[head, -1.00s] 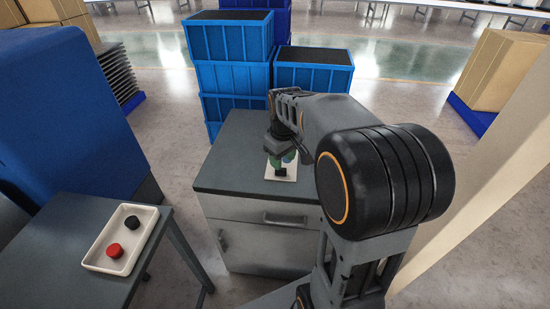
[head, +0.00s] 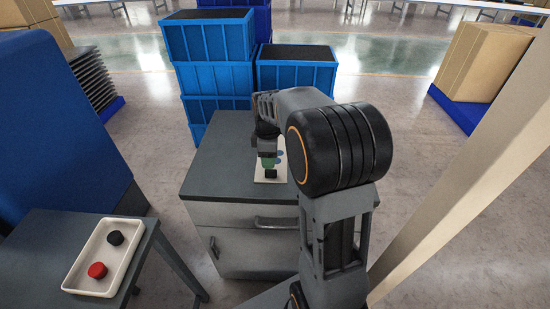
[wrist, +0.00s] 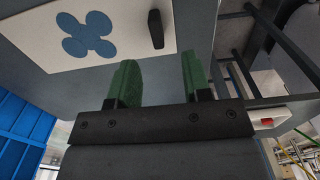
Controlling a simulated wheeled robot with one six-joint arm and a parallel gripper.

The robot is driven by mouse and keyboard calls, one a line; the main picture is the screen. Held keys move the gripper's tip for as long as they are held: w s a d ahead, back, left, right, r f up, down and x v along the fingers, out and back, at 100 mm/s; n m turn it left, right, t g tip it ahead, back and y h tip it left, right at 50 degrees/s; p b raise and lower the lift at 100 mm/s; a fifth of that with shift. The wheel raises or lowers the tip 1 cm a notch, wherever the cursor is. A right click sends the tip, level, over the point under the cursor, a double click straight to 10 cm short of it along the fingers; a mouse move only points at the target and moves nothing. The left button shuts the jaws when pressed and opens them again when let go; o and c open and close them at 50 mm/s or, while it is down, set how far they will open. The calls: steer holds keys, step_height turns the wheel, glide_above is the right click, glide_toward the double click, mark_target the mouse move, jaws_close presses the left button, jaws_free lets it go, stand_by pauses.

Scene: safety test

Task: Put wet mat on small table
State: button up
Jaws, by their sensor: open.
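The wet mat (head: 260,178) is a flat white sheet with a blue splash mark, lying on top of the grey cabinet (head: 222,165). In the wrist view the mat (wrist: 40,45) shows its blue mark and an upright black grip (wrist: 156,28) near its edge. My gripper (head: 269,160) hangs over the mat close to the grip. In the wrist view its green fingers (wrist: 160,63) are apart with nothing between them, and the grip lies beyond the fingertips. My arm hides part of the mat in the head view. A small dark table (head: 45,237) stands at the left.
A white tray (head: 79,270) on the small table holds a red knob (head: 97,270) and a black knob (head: 115,238). Stacked blue crates (head: 208,40) stand behind the cabinet. A pale post (head: 470,170) rises on the right. Floor is clear between cabinet and post.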

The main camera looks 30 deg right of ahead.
mark_target(271, 171)
steer(key=shift+s+d+f, duration=0.1)
steer(key=shift+d+f, duration=0.05)
steer(key=shift+f, duration=1.3)
steer(key=shift+d+f, duration=0.15)
steer(key=shift+f, duration=1.3)
steer(key=shift+c, duration=0.3)
jaws_close()
